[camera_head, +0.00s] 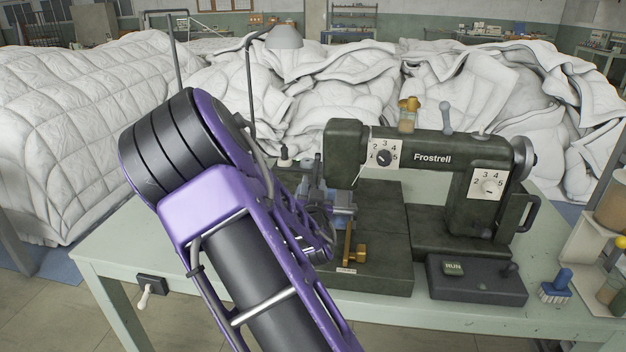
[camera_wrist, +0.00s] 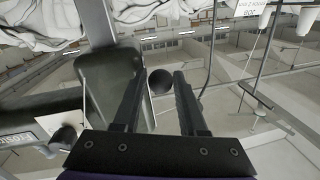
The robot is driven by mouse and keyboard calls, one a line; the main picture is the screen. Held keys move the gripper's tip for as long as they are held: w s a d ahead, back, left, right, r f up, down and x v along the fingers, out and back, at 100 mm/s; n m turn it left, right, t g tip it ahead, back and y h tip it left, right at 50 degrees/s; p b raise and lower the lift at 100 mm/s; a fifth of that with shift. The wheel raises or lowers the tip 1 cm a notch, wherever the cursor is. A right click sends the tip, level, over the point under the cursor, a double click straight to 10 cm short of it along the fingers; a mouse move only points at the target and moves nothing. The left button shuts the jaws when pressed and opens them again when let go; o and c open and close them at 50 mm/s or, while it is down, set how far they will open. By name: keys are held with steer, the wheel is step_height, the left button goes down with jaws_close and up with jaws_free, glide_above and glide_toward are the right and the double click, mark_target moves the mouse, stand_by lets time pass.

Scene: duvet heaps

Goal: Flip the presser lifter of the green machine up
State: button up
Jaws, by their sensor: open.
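The green machine (camera_head: 430,152), a dark green sewing machine marked Frostrell, stands on the table. The end of its head, with a numbered dial (camera_head: 383,157), faces my arm. In the wrist view the dark head (camera_wrist: 105,75) fills the left side. My gripper (camera_wrist: 160,78) is open, its two dark fingers apart. A black ball (camera_wrist: 160,82) shows between the fingertips; it may be the presser lifter's knob. I cannot tell whether either finger touches it. In the head view my purple arm hides much of the gripper and the area left of the machine's head.
A brass lever (camera_head: 349,246) stands at the front of the machine's bed. A control box (camera_head: 474,279) marked RUN and a blue brush (camera_head: 555,287) lie to the right on the pale green table (camera_head: 135,250). White duvet heaps (camera_head: 95,130) rise behind. The table's left part is clear.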

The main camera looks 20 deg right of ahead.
stand_by(0.3)
jaws_close()
steer(key=shift+r, duration=0.1)
stand_by(1.2)
